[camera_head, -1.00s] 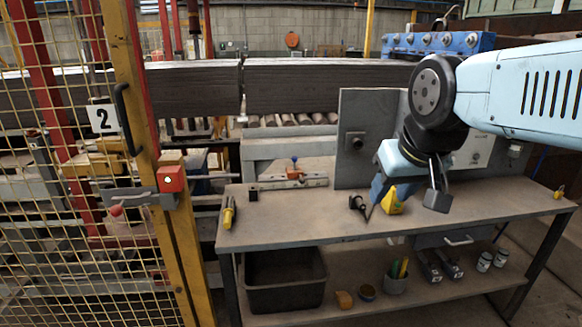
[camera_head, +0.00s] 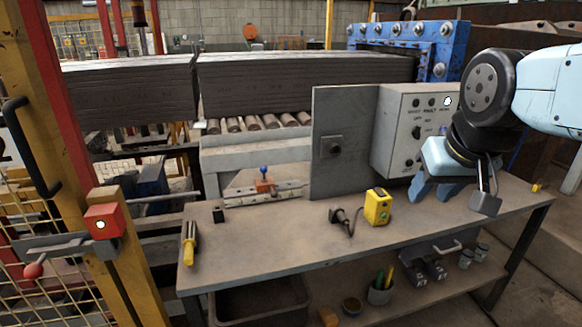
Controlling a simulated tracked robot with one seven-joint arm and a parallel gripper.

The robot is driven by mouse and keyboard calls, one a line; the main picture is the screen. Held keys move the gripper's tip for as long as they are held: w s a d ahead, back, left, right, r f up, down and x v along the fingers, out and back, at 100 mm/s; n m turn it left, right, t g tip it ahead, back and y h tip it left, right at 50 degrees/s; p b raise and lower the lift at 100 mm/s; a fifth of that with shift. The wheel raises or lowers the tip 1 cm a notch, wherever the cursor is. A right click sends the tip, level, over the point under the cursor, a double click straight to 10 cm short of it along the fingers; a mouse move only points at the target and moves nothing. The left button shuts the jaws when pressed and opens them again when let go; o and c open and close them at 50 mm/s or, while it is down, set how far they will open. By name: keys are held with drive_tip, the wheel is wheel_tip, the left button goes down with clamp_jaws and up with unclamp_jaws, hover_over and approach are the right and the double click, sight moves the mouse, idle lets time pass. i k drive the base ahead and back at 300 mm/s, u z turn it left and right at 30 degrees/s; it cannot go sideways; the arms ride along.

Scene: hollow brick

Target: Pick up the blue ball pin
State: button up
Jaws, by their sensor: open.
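The blue ball pin (camera_head: 264,171) stands upright with its small blue ball on top of an orange-red block (camera_head: 264,186). The block sits on a pale metal bar (camera_head: 285,195) at the back edge of the workbench. My gripper (camera_head: 445,192) is over the right part of the bench, in front of the grey control box. It is open and appears empty, with its fingers pointing down. It is well to the right of the pin and apart from it. The pin's lower end is hidden in the block.
An upright metal plate (camera_head: 345,110) and a control box (camera_head: 405,132) stand between pin and gripper. A yellow device (camera_head: 377,207), a black tool (camera_head: 345,218) and a yellow-handled screwdriver (camera_head: 189,243) lie on the workbench (camera_head: 290,240).

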sight(263, 169)
drive_tip(key=z, duration=0.05)
drive_tip(key=i, duration=0.7)
drive_tip(key=u, duration=0.7)
drive_tip(key=i, duration=0.5)
drive_tip(key=z, duration=0.15)
